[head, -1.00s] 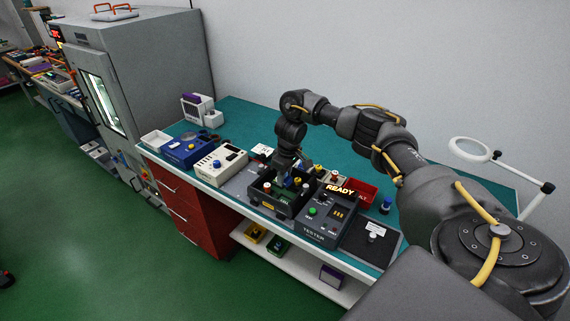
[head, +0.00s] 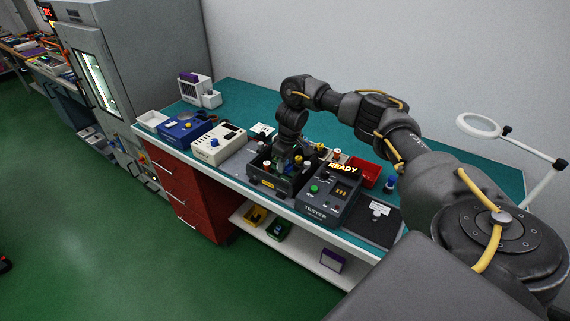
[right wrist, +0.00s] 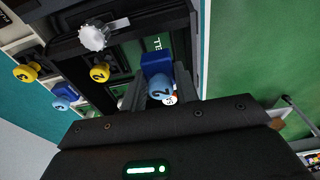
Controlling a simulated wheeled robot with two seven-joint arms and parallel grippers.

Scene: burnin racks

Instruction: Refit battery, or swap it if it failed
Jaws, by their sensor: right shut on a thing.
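My right gripper (right wrist: 160,92) is shut on a blue battery (right wrist: 156,64) with a light-blue round knob marked 2. In the head view the right gripper (head: 285,160) points down into an open black box (head: 266,183) on the bench. The gripper hides much of the box's inside, and I cannot tell whether the battery is seated or hanging free. The tester (head: 322,201) stands directly right of the box, with a lit READY sign (head: 342,168) above it. My left gripper is out of view.
A cream unit (head: 217,146), a blue unit (head: 186,128) and a white tray (head: 152,120) stand left of the box. A red bin (head: 366,174) is behind the tester. Yellow-knobbed parts (right wrist: 100,72) sit close to the right gripper.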

